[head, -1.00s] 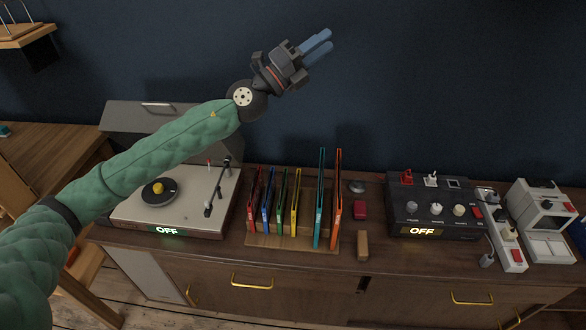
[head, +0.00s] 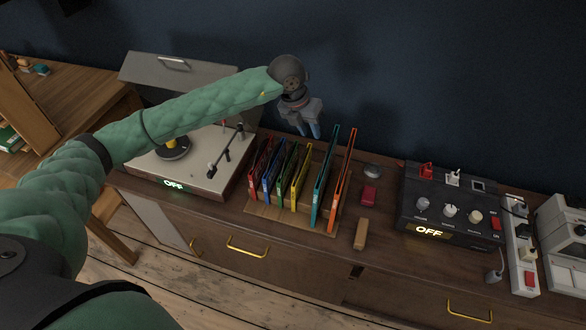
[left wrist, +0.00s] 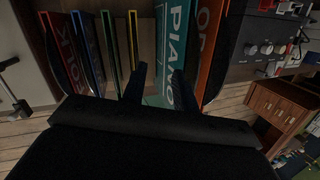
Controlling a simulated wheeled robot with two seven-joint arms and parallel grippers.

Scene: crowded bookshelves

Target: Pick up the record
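Several thin upright records stand in a wooden rack on the cabinet. Red (head: 262,165), blue (head: 272,180), green (head: 285,172) and yellow (head: 300,172) ones are shorter. A teal record (head: 322,185) and an orange record (head: 343,180) are taller. In the left wrist view the teal one reads "PIANO" (left wrist: 172,45), and part of the orange one (left wrist: 212,45) shows. My left gripper (head: 310,130) points down, above and behind the rack. Its fingers (left wrist: 159,76) are apart with nothing held, in front of the yellow and teal records in the wrist view. My right gripper is out of view.
A turntable (head: 205,165) with raised lid stands left of the rack. To the right are a small red box (head: 369,194), a wooden block (head: 360,234), a black mixer (head: 448,208) and a power strip (head: 524,255). The dark wall is close behind.

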